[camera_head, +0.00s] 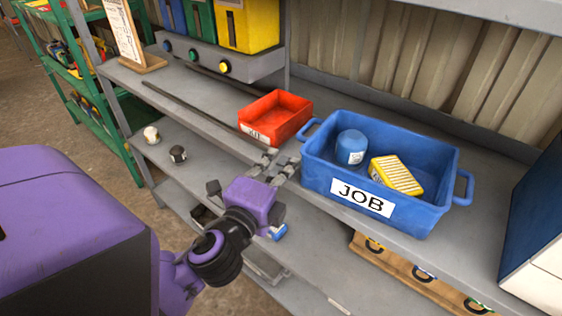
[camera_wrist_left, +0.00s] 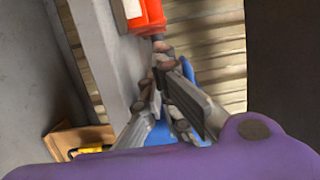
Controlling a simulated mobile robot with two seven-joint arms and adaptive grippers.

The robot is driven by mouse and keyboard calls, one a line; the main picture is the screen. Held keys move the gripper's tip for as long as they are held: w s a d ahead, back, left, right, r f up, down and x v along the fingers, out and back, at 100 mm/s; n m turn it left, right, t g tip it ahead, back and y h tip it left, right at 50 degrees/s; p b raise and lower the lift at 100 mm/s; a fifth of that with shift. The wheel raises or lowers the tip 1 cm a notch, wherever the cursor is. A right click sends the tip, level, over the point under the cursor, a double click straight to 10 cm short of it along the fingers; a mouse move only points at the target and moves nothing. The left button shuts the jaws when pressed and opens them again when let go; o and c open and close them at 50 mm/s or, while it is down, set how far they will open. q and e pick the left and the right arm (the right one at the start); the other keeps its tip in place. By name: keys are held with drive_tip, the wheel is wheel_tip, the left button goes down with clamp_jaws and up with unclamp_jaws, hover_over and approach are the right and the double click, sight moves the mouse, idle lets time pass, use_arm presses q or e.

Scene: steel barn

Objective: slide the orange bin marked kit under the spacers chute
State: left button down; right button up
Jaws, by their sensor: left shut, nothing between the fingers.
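The orange bin (camera_head: 276,116), with a partly readable white label on its front, sits upright and looks empty on the grey shelf, left of the blue tote. It also shows at the top of the left wrist view (camera_wrist_left: 150,16). Blue, green and yellow chutes (camera_head: 247,24) stand at the back left, with coloured buttons below them. I cannot read which one is spacers. My left gripper (camera_head: 279,162) is shut and empty, just in front of the bin near the shelf's front edge. In the wrist view its fingers (camera_wrist_left: 160,62) point towards the bin. My right gripper is not in view.
A blue tote marked JOB (camera_head: 400,215), holding a blue canister (camera_head: 351,147) and a yellow item (camera_head: 396,175), stands close right of the bin. Dark rails (camera_head: 195,112) run along the shelf left of the bin. A clipboard stand (camera_head: 130,45) is at far left.

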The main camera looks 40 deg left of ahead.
use_arm(q)
drive_tip(key=w, duration=0.2)
drive_tip(key=w+a, duration=0.1)
drive_tip(key=w, duration=0.2)
drive_tip(key=w+p, duration=0.1)
drive_tip(key=w, duration=0.2)
drive_tip(key=shift+w+a, duration=0.1)
drive_tip(key=shift+a, duration=0.15)
